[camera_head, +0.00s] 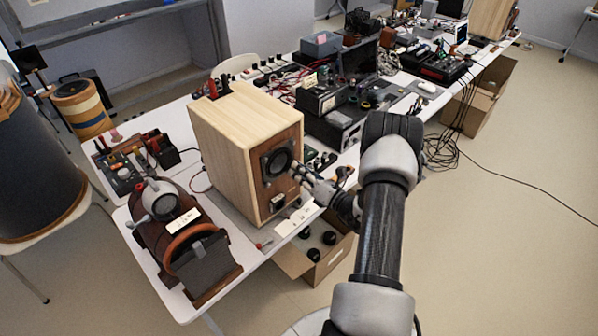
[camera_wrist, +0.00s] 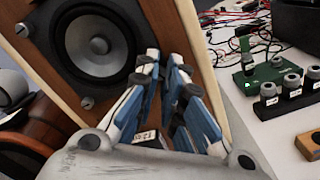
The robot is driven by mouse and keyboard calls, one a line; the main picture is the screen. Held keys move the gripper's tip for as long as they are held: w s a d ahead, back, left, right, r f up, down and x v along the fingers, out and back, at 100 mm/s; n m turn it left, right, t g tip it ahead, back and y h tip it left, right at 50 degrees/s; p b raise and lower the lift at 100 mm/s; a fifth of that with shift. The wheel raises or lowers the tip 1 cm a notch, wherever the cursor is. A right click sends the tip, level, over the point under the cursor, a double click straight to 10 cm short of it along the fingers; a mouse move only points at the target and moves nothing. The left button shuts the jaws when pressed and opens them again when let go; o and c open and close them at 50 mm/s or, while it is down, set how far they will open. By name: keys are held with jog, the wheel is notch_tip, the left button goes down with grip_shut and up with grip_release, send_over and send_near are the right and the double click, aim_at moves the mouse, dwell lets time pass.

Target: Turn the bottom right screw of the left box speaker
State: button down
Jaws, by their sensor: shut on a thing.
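The left box speaker (camera_head: 228,150) is a pale wooden box with a brown front panel, standing on the near part of the white table. Its round black driver (camera_head: 277,161) faces right, and the driver (camera_wrist: 96,46) also shows in the wrist view with grey screws at its rim, one at the lower left (camera_wrist: 87,102). My gripper (camera_head: 298,171) is at the lower right of the driver rim, against the front panel. In the wrist view, its blue-padded fingers (camera_wrist: 165,62) are shut on the bottom right screw, which they mostly hide.
A brown horn-like device (camera_head: 172,222) stands left of the speaker. A cardboard box (camera_head: 322,262) with black knobs is below the table edge. Electronics (camera_head: 335,105) crowd the table behind. A green circuit board (camera_wrist: 268,78) and a black knob block (camera_wrist: 290,97) lie right of my fingers.

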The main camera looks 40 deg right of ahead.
jog(key=m, duration=0.4)
jog(key=shift+f+p, duration=0.1)
jog(key=shift+p, duration=0.2)
jog(key=shift+a, duration=0.1)
jog(key=c, duration=1.7)
grip_release()
jog(key=shift+o, duration=0.2)
jog(key=s+d, duration=0.1)
jog(key=s, duration=1.1)
